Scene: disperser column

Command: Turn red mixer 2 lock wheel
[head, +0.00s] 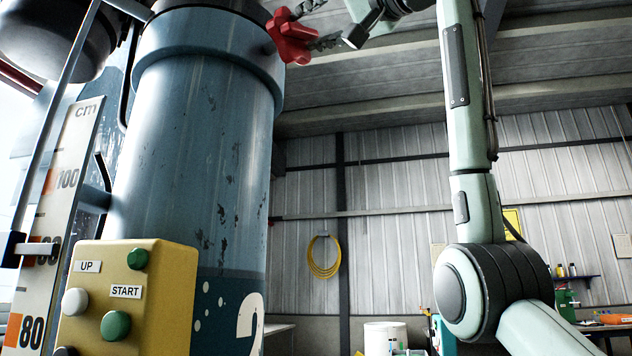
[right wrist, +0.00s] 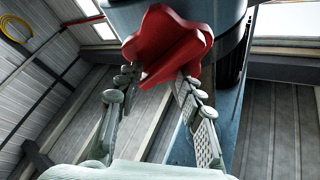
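The red lock wheel (head: 291,38) is a lobed knob on the right side of the blue column's upper band (head: 215,40). It also shows in the right wrist view (right wrist: 168,42), top centre. My right gripper (head: 322,28) comes in from the right at the top of the head view, its fingertips close to the wheel. In the right wrist view my right gripper (right wrist: 156,80) has its two fingers spread apart, with tips at the near lobes of the wheel. I cannot tell whether they touch it. My left gripper is not in view.
A yellow control box (head: 160,300) with UP and START buttons stands at lower left, beside a cm scale (head: 62,190). The column bears a white number 2. A yellow hose (head: 323,257) hangs on the back wall.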

